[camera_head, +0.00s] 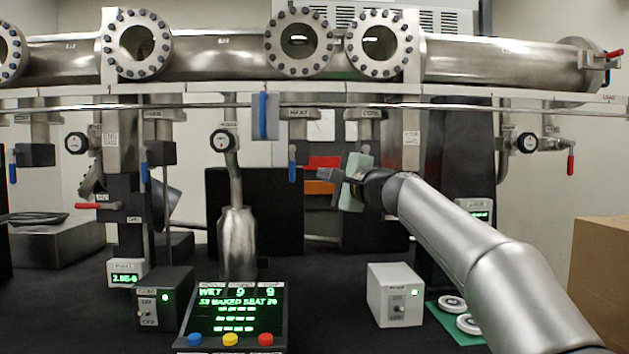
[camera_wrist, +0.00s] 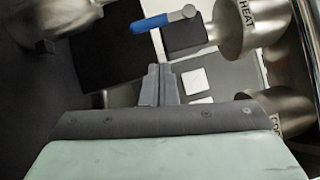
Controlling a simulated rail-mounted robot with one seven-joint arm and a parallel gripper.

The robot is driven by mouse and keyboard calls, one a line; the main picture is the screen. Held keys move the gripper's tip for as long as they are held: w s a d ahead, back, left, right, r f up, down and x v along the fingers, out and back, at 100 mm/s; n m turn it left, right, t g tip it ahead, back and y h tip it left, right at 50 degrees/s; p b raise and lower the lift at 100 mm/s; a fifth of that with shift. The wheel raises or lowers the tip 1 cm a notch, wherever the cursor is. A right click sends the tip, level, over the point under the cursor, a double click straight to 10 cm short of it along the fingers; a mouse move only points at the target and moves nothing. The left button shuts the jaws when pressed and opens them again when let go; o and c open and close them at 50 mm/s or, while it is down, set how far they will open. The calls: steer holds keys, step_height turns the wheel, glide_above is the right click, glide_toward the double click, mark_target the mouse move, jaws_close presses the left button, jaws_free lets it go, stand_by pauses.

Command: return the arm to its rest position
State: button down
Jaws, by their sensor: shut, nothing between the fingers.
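My gripper (camera_head: 330,176) is in the middle of the head view, in front of the apparatus and just right of a blue-handled valve lever (camera_head: 292,170) below the HEAT label. My silver arm reaches up to it from the lower right. In the wrist view my gripper (camera_wrist: 158,72) shows two grey fingers pressed together with nothing between them. The blue lever shows above the fingers in the wrist view (camera_wrist: 150,22). I cannot tell whether the fingertips touch anything, but they look apart from the lever.
A steel vacuum pipe (camera_head: 215,55) with bolted flanges spans the top. Valves hang below its rail. On the black table stand a display console (camera_head: 237,312), a dark switch box (camera_head: 163,298), a white switch box (camera_head: 394,294) and a green mat (camera_head: 440,318). A cardboard box (camera_head: 602,265) is at the right.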

steer(key=r+b+v, duration=0.1)
steer(key=v, duration=0.8)
steer(key=s+a+f+n+g+h+p, duration=0.3)
steer(key=s+f+n+g+h+p, duration=0.4)
steer(key=s+f+p, duration=0.85)
steer(key=s+d+f+n+g+h+p, duration=0.2)
steer(key=s+d+n+g+p, duration=0.1)
steer(key=s+p, duration=0.5)
steer(key=s+d+f+n+g+h+p, duration=0.2)
steer(key=s+d+g+p, duration=0.3)
steer(key=s, duration=0.8)
steer(key=d+n+p, duration=0.1)
steer(key=p, duration=0.2)
steer(key=shift+d, duration=0.15)
